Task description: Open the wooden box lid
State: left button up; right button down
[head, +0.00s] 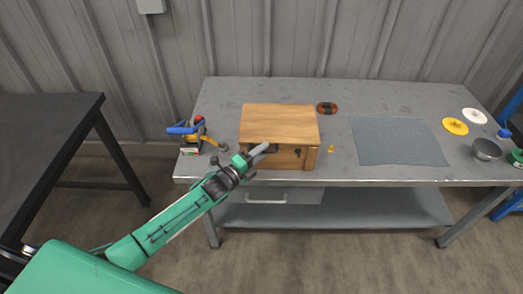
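The wooden box (288,160) stands on the grey workbench, left of its middle. Its lid (281,120) lies flat on top and looks closed. A small dark fitting (298,153) shows on the front face. My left gripper (258,154) is at the left part of the box's front, just below the lid's front edge. It covers part of that face, and a dark piece shows beside its fingers. Whether the fingers touch the box, or are open or shut, is too small to tell. My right gripper is out of view.
A blue-handled tool (186,129) stands left of the box. Further right are white and yellow discs (455,126) and a metal bowl (487,149). A wall stands behind.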

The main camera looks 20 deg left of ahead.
pick_arm(q)
jog(key=shift+w+d, duration=0.1)
jog(key=shift+w, duration=0.05)
grip_shut()
jog(key=shift+r, duration=0.1)
